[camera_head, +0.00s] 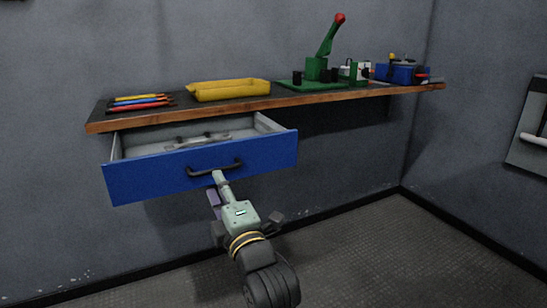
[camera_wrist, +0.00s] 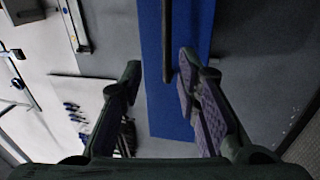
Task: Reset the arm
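My gripper (camera_head: 216,188) is at the front of the blue drawer (camera_head: 135,180), just under its dark handle (camera_head: 228,166). The drawer is pulled open below the wooden shelf. In the wrist view my gripper (camera_wrist: 160,75) is open, its two fingers well apart. The handle (camera_wrist: 167,35) appears there as a dark bar in front of the blue drawer face (camera_wrist: 153,60), lying between the fingers in the picture and nearer the right one. I cannot tell whether a finger touches it. Nothing is held.
The wooden shelf (camera_head: 200,109) carries pens or rods (camera_head: 140,101), a yellow tray (camera_head: 230,91), a green device with a red-knobbed lever (camera_head: 318,66) and a blue box of tools (camera_head: 400,73). Metal tools (camera_head: 198,139) lie in the drawer. The floor (camera_head: 380,250) at right is clear.

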